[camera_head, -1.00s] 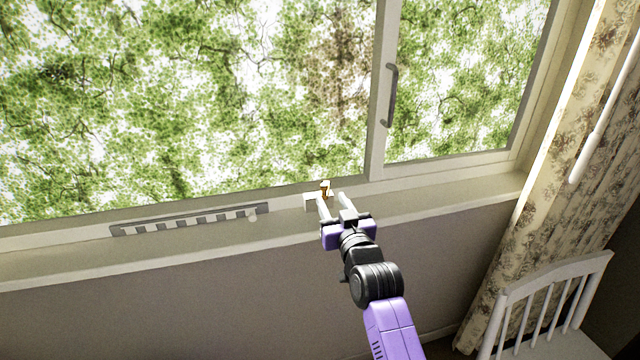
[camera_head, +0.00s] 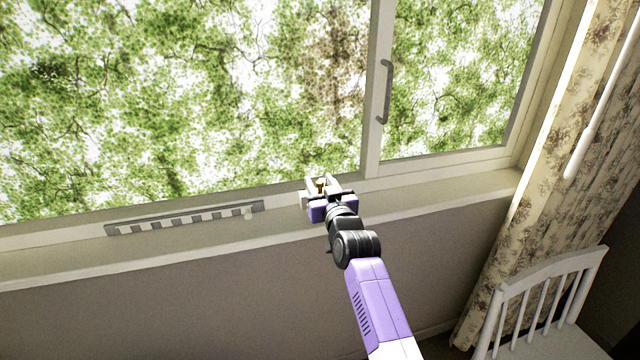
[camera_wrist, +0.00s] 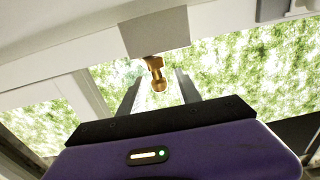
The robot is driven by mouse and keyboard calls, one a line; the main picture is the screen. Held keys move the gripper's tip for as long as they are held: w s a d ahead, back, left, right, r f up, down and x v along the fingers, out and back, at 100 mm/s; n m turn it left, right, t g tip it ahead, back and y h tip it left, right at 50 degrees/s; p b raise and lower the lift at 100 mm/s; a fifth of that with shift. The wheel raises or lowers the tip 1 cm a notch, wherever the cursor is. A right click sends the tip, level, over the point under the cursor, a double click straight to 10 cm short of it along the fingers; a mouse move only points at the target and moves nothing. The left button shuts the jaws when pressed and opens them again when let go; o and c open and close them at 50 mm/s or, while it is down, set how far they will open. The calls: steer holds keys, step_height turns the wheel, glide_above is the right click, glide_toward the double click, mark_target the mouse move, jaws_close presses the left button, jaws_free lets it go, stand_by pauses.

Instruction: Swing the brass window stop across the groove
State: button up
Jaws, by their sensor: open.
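The brass window stop (camera_head: 320,185) is a small gold-coloured piece at the lower edge of the window, near the foot of the upright with the handle. In the wrist view the brass stop (camera_wrist: 156,75) has a rounded knob end and hangs from a pale block. My gripper (camera_head: 321,186) is at the stop, with a finger on each side of it. In the wrist view the dark fingers stand apart, with the stop between them and a gap on both sides. I cannot make out the groove clearly.
A grey slotted strip (camera_head: 185,218) lies along the sill to the left. The sliding pane has a grey handle (camera_head: 385,92). A patterned curtain (camera_head: 545,170) hangs at the right, above a white chair (camera_head: 545,300). The sill (camera_head: 440,190) to the right is clear.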

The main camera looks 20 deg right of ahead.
jaws_close()
steer(key=shift+d+b, duration=0.1)
steer(key=shift+b, duration=0.2)
steer(key=shift+w+d+y+b, duration=0.1)
steer(key=shift+d+y+b, duration=0.2)
steer(key=shift+b, duration=0.8)
steer(key=shift+r+n+y+b, duration=0.1)
steer(key=shift+n+y+b, duration=0.25)
steer(key=shift+b, duration=0.3)
steer(key=shift+d+n+y+b, duration=0.15)
steer(key=shift+n+y+b, duration=0.25)
steer(key=shift+b, duration=0.7)
steer(key=y+b, duration=0.1)
steer(key=b, duration=0.2)
steer(key=n+y+b, duration=0.1)
steer(key=b, duration=0.2)
steer(key=n+g+y+b, duration=0.1)
steer(key=b, duration=0.3)
steer(key=shift+d+f+y, duration=0.2)
steer(key=shift+d+y, duration=0.05)
steer(key=shift+y, duration=0.1)
steer(key=shift+s+r+n+y+b, duration=0.15)
steer(key=shift+n+y+b, duration=0.45)
steer(key=shift+b, duration=0.6)
